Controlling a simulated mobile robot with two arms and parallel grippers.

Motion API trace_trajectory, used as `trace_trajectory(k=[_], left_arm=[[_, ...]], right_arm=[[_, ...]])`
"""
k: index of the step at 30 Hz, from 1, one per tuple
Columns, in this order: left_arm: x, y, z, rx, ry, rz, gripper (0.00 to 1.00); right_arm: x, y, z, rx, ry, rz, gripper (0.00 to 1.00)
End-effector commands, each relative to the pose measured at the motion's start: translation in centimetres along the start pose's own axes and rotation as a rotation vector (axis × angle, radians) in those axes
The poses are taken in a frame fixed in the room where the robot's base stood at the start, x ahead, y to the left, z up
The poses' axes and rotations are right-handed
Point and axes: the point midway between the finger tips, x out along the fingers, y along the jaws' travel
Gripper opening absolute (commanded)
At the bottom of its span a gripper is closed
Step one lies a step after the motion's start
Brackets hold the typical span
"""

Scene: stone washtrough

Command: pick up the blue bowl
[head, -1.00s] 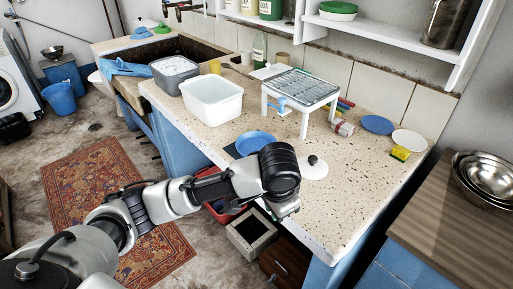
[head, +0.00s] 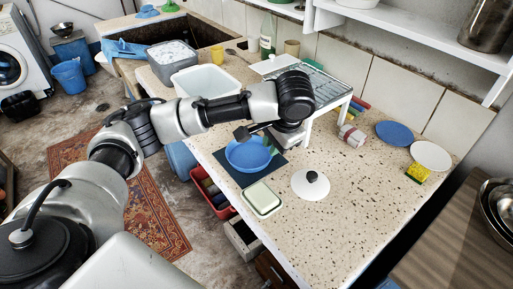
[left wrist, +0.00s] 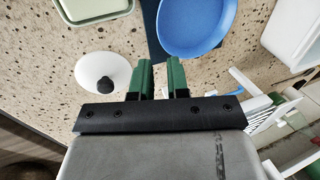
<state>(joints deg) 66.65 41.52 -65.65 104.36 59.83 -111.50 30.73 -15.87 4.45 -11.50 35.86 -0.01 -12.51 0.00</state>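The blue bowl (head: 248,155) stands on a dark mat (head: 226,172) near the counter's front edge. It also shows in the left wrist view (left wrist: 197,25), cut by the top edge, just beyond and slightly right of my fingertips. My left gripper (head: 256,136) is above the far side of the bowl in the head view, partly covering its rim. In the left wrist view its two green fingers (left wrist: 160,63) stand apart with bare counter between them, and nothing is held. I cannot tell its exact height above the bowl. My right gripper is not in view.
A pale green-and-white dish (head: 262,200) and a white lid with black knob (head: 311,185) lie close by. A white rack (head: 345,102) stands behind my gripper, a white tub (head: 204,82) at the left. The front right counter is clear.

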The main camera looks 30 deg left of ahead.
Motion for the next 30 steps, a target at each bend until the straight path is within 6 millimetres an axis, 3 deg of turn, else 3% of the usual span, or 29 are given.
trace_trajectory(k=[3, 10, 21, 30], left_arm=[[2.3, 0.0, 0.1, 0.001, -0.004, 0.0, 0.16], [4.6, 0.0, 0.1, 0.0, -0.001, 0.0, 0.16], [9.3, -0.1, 0.3, 0.001, -0.001, 0.0, 0.16], [9.8, -0.1, 0.3, 0.002, 0.0, 0.0, 0.16]], right_arm=[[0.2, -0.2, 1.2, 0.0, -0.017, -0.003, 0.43], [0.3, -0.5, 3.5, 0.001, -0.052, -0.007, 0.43], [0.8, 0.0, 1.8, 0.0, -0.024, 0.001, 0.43], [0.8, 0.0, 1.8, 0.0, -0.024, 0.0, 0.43]])
